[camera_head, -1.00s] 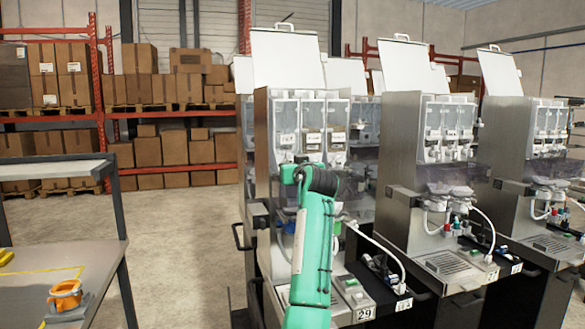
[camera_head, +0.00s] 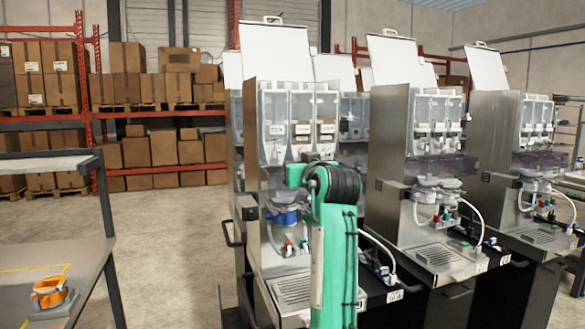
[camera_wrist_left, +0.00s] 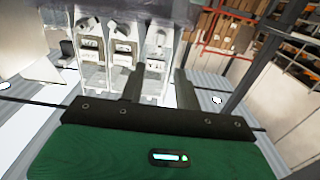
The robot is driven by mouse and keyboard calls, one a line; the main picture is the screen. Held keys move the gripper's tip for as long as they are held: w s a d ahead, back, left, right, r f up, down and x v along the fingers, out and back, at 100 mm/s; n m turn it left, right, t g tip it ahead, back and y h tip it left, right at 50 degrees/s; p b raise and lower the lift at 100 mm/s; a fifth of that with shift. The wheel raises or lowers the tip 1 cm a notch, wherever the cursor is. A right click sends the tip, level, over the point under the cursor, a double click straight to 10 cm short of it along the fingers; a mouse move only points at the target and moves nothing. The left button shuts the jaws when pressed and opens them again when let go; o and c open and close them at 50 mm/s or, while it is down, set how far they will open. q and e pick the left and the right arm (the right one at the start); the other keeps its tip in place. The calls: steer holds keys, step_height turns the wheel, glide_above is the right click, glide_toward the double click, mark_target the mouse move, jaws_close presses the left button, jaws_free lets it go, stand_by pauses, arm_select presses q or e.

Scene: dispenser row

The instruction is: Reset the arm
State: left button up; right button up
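My left gripper (camera_wrist_left: 158,88) shows in the left wrist view. Its two dark fingers stand apart, with nothing held between them. Beyond them are clear canisters with labels (camera_wrist_left: 122,47) of a dispenser, and a pale surface. In the head view, one green arm of mine (camera_head: 340,250) rises from the bottom and bends at a dark joint in front of the nearest dispenser (camera_head: 285,120). I cannot tell which arm it is. No gripper shows in the head view, and the right gripper is in neither view.
A second dispenser (camera_head: 390,140) and a third (camera_head: 490,130) stand to the right. A table (camera_head: 85,290) at the left bears an orange cup-like holder (camera_head: 48,291). Shelves with cardboard boxes (camera_head: 155,90) line the back. Open floor (camera_head: 170,240) lies between table and dispensers.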

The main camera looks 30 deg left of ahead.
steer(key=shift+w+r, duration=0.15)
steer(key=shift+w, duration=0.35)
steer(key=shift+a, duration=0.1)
